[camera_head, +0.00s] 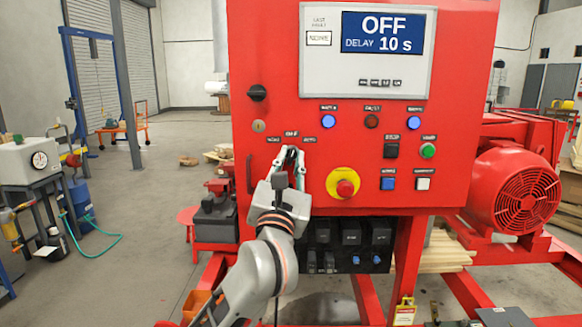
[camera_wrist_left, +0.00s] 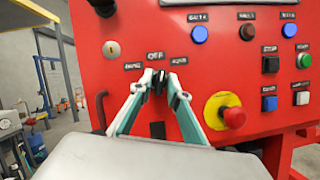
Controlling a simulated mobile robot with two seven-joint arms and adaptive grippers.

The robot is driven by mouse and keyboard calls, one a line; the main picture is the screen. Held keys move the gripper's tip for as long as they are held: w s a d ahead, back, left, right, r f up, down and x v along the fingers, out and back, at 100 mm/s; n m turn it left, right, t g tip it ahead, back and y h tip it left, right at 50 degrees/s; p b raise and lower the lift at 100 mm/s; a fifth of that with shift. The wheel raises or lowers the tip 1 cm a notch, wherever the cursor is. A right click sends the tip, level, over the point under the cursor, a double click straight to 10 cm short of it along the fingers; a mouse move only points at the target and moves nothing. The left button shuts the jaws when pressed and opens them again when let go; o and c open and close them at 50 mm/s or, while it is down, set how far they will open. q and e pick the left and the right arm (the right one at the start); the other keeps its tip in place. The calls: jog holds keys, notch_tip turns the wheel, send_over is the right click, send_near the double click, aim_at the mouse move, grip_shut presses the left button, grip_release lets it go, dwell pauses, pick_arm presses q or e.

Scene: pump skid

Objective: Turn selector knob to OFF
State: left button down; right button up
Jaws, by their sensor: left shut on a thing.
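The selector knob (camera_wrist_left: 158,82) is a small dark knob on the red control panel (camera_head: 270,70), just under the middle one of three small labels. My left gripper (camera_wrist_left: 159,84) is shut on it, with one fingertip on each side. The knob looks about upright between the fingertips, pointing toward the middle label, which seems to read OFF. The display (camera_head: 382,32) reads "OFF" and "DELAY 10 s". My right gripper is not in view.
A yellow and red emergency stop button (camera_head: 343,184) is close to the right of my left gripper. Blue, red, green, black and white buttons fill the panel's right side. A key switch (camera_head: 259,126) and a black rotary handle (camera_head: 257,93) are at upper left. A red motor (camera_head: 515,190) stands right.

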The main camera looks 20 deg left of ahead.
pick_arm(q)
jog(key=n, duration=0.1)
jog(key=n+y+b, duration=0.1)
jog(key=n, duration=0.1)
jog(key=shift+w+f+y, duration=0.1)
jog(key=shift+f+y, duration=0.1)
jog(key=shift+y, duration=0.1)
jog(key=shift+r+n+y+b, duration=0.1)
jog(key=shift+n+y+b, duration=0.3)
jog(key=shift+n, duration=0.5)
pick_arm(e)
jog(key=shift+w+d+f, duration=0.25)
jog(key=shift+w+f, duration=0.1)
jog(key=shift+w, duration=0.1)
pick_arm(q)
jog(key=shift+r, duration=0.15)
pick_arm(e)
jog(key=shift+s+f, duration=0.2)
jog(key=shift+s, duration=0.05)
pick_arm(q)
jog(key=c, duration=2.2)
grip_release()
jog(key=shift+o, duration=0.2)
jog(key=v, duration=1.2)
jog(key=shift+d, duration=0.2)
